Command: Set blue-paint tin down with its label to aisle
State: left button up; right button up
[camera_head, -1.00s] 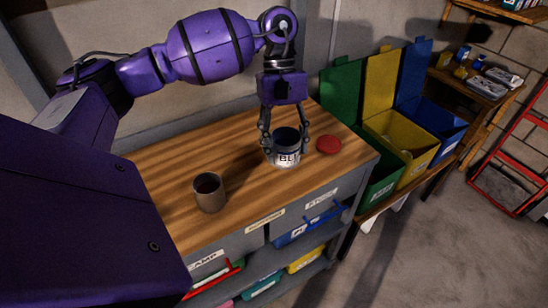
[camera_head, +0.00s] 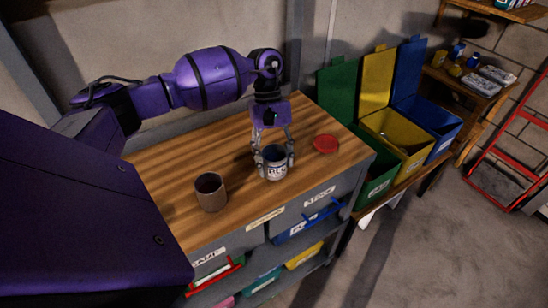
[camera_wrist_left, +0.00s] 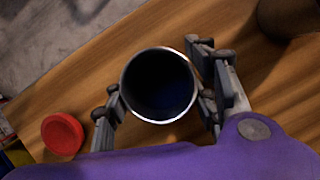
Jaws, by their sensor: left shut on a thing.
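The blue-paint tin (camera_head: 275,168) is at the front part of the wooden worktop, upright, with a white label facing the front edge. The letters "BL" show on the label. My left gripper (camera_head: 273,158) comes down from above and is shut on the tin, one finger on each side. In the left wrist view the open-topped tin (camera_wrist_left: 160,86) shows its dark blue inside between the fingers of my left gripper (camera_wrist_left: 160,100). I cannot tell whether its base touches the worktop. My right gripper is not in view.
A brown cup (camera_head: 211,192) stands left of the tin on the worktop (camera_head: 180,165). A red lid (camera_head: 326,144) lies to the right. Green, yellow (camera_head: 395,140) and blue lidded bins stand beyond the right end. Labelled drawers and trays sit below the front edge.

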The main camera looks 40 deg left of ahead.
pick_arm(q)
jog(key=shift+f, duration=0.2)
jog(key=o, duration=1.3)
jog(key=shift+r, duration=0.1)
jog(key=shift+c, duration=0.2)
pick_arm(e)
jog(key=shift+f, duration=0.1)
pick_arm(q)
jog(key=shift+r, duration=0.15)
jog(key=b+v, duration=0.2)
jog(key=v, duration=1)
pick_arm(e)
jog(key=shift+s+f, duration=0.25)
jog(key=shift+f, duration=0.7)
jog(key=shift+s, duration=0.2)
